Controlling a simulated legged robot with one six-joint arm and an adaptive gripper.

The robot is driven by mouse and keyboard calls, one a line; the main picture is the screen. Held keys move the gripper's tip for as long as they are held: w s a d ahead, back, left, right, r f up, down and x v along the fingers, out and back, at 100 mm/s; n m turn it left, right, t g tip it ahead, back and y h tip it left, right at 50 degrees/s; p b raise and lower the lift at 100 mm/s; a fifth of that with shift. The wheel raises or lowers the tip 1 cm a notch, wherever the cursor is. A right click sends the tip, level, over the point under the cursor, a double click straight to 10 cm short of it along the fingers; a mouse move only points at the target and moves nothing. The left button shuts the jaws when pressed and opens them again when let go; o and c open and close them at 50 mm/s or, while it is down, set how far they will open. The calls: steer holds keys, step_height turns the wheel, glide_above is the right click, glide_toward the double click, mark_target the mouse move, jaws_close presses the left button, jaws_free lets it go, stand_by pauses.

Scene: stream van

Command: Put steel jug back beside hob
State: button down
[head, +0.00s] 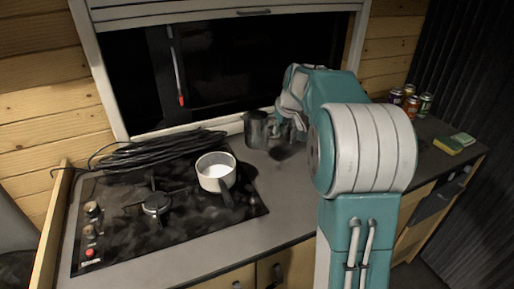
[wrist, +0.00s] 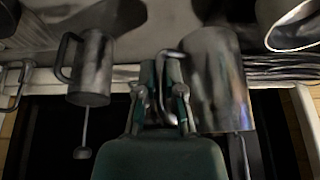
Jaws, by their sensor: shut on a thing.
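The steel jug (head: 256,130) is upright at the back of the counter, just right of the hob (head: 125,222), by the window. In the wrist view the jug (wrist: 216,80) is right of centre, its handle between my fingers. My gripper (wrist: 163,80) is shut on that handle. In the head view my gripper (head: 280,130) is right of the jug, partly hidden by my arm. I cannot tell whether the jug's base touches the counter.
A white saucepan (head: 216,172) stands on the hob. Black cable (head: 155,152) lies coiled behind it. Another steel vessel (wrist: 92,68) with a handle shows left in the wrist view. Several cans (head: 411,103) and a sponge (head: 447,145) are at the right end. Bare counter lies between.

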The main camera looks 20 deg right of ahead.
steer(key=w+d+f+m, duration=0.1)
steer(key=w+f, duration=0.1)
steer(key=w, duration=0.1)
steer(key=w+d+f+m, duration=0.1)
steer(key=w+f, duration=0.2)
steer(key=w+d+f+h, duration=0.1)
steer(key=w+d+f, duration=0.1)
steer(key=w, duration=0.2)
steer(key=shift+w+d+f+m, duration=0.1)
steer(key=shift+f+m, duration=0.05)
steer(key=shift+m, duration=0.25)
steer(key=shift+w+d+f, duration=0.1)
steer(key=shift+w+f, duration=0.2)
steer(key=shift+f, duration=1.6)
steer(key=c, duration=0.8)
jaws_free()
steer(key=shift+f, duration=0.15)
steer(key=shift+o, duration=0.2)
